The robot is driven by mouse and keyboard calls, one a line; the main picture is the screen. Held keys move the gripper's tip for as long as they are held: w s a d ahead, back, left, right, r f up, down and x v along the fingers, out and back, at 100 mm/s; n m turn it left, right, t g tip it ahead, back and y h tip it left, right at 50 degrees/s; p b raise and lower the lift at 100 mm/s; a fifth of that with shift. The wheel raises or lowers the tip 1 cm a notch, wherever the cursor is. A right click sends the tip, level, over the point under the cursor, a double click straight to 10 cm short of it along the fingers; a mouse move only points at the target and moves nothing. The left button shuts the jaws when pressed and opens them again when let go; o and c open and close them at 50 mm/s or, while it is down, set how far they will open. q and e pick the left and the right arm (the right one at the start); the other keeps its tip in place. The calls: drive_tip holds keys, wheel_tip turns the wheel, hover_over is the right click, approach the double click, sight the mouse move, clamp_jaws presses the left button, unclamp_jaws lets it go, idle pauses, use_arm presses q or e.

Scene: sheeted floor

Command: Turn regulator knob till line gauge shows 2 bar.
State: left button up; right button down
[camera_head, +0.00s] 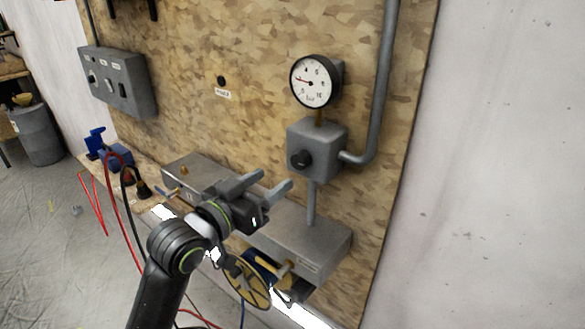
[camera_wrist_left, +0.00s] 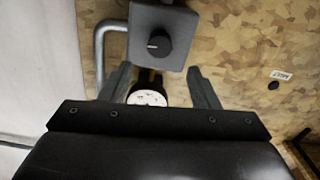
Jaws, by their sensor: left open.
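The regulator is a grey box (camera_head: 316,149) on the upright chipboard panel, with a black round knob (camera_head: 300,159) on its front. The knob also shows in the left wrist view (camera_wrist_left: 153,45), with a light mark on it. Above the regulator is the line gauge (camera_head: 316,82), a white dial marked in bar. Its needle points left; the exact reading is too small to tell. The gauge partly shows in the left wrist view (camera_wrist_left: 147,97). My left gripper (camera_head: 276,180) is open and empty, below and left of the knob, apart from it. My right gripper is not in view.
A grey pipe (camera_head: 383,80) runs up right of the regulator. Below is a grey manifold box (camera_head: 305,243) and a yellow handwheel (camera_head: 246,283). A grey switch box (camera_head: 119,80) hangs at left. Red and black hoses lie at lower left. Space before the knob looks clear.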

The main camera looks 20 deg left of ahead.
sight(297, 162)
use_arm(q)
drive_tip(key=p+x, duration=0.1)
drive_tip(key=x, duration=0.7)
drive_tip(key=shift+c, duration=0.2)
drive_tip(key=c, duration=0.9)
drive_tip(key=shift+m, duration=0.9)
drive_tip(key=o, duration=0.9)
drive_tip(key=shift+o, duration=0.2)
drive_tip(key=shift+f, duration=0.1)
